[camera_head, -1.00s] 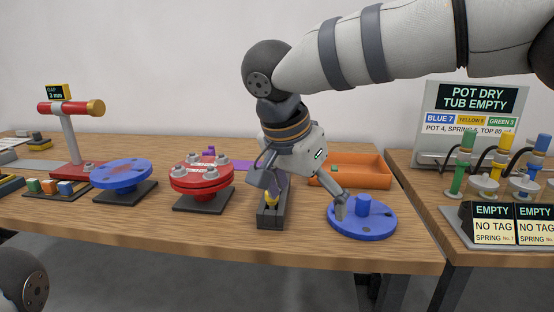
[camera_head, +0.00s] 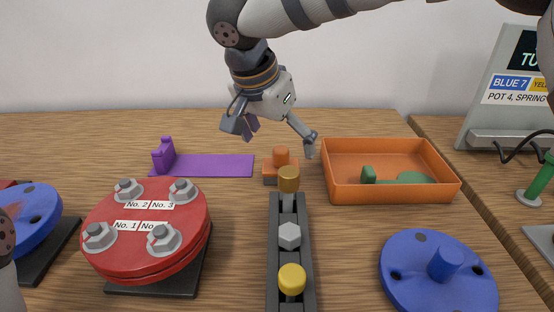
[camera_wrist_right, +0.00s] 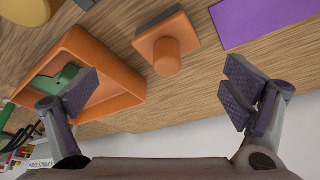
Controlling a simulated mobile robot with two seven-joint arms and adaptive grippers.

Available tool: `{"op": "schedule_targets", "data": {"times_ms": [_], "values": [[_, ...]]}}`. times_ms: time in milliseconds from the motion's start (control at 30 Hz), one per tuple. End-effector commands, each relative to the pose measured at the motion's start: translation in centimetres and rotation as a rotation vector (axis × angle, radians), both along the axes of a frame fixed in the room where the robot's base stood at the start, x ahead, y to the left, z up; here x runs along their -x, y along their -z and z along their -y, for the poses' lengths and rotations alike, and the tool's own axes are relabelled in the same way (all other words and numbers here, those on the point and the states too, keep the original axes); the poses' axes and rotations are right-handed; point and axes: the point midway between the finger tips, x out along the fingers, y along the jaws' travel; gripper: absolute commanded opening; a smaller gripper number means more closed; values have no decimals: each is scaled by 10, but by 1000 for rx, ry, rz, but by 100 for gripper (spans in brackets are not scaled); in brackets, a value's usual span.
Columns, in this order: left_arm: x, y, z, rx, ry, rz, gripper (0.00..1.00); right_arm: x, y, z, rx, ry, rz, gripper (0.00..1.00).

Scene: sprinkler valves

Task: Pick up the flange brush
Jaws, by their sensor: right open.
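A small orange block with an upright round knob (camera_head: 280,160), which looks like the flange brush, stands on the table behind the black rail. In the right wrist view its knob (camera_wrist_right: 167,56) lies ahead of the fingers and roughly centred between them. My right gripper (camera_head: 272,138) is open and empty above this block, with one finger to each side in the head view. The right wrist view shows the fingers (camera_wrist_right: 163,97) wide apart, not touching the block. My left gripper is out of view.
An orange tray (camera_head: 392,190) with green parts is close on the right. A purple holder (camera_head: 205,165) lies left. In front are a black rail (camera_head: 274,245) with caps and a nut, a red flange (camera_head: 145,240) and a blue flange (camera_head: 425,285).

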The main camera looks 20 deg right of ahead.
Motion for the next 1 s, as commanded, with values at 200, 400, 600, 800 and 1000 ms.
{"op": "schedule_targets", "data": {"times_ms": [200,400,600,800,1000], "values": [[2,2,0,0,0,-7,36,-9,31,9,1,0,-3,94],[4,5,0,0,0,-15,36,-24,64,18,1,0,-3,94],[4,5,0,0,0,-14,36,-27,71,21,0,0,1,94],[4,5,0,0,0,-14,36,-27,71,21,0,0,1,71],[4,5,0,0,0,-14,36,-27,71,21,0,0,0,38]]}}
